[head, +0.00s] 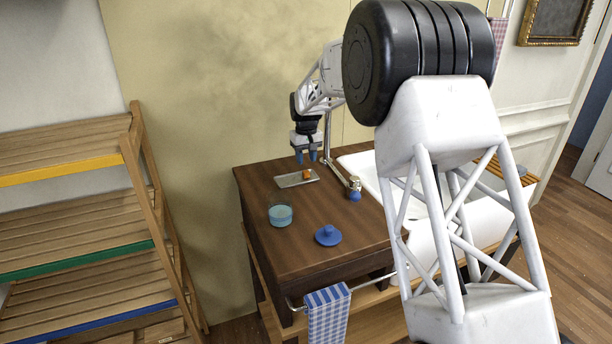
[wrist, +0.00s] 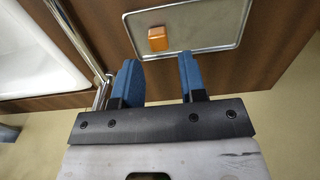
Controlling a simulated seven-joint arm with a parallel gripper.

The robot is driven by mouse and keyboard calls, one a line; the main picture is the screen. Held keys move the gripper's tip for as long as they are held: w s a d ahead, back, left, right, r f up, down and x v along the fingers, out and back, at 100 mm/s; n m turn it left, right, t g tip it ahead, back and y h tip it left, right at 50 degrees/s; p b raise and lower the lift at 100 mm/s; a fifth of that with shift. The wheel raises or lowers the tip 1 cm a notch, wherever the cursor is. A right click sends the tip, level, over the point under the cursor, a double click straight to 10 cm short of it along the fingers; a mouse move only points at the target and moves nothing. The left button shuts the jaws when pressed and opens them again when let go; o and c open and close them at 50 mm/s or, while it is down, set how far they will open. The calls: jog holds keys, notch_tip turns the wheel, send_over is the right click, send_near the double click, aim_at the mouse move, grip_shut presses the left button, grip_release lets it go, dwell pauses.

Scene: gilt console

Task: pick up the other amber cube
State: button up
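One amber cube (head: 307,174) shows, lying on a grey metal tray (head: 288,181) at the back of the dark wooden top. In the wrist view the cube (wrist: 157,38) sits near the left side of the tray (wrist: 205,38). My gripper (head: 306,156) is above the tray, pointing down. Its two blue fingers (wrist: 158,62) are spread apart with nothing between them. In the wrist view the cube appears just beyond the fingertips, roughly in line with the gap. I see no second amber cube.
A tap (head: 328,140) stands right beside the tray, with a blue ball (head: 354,196) near its base. A teal glass bowl (head: 280,215) and a blue lid-like piece (head: 328,236) stand nearer the front. A white sink (head: 360,163) is at right. Wooden shelves (head: 75,210) stand left.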

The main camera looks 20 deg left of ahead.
aim_at(307, 172)
jog(key=shift+f, duration=0.5)
jog(key=shift+w+f, duration=0.1)
jog(key=shift+f, duration=2.5)
jog(key=c, duration=0.7)
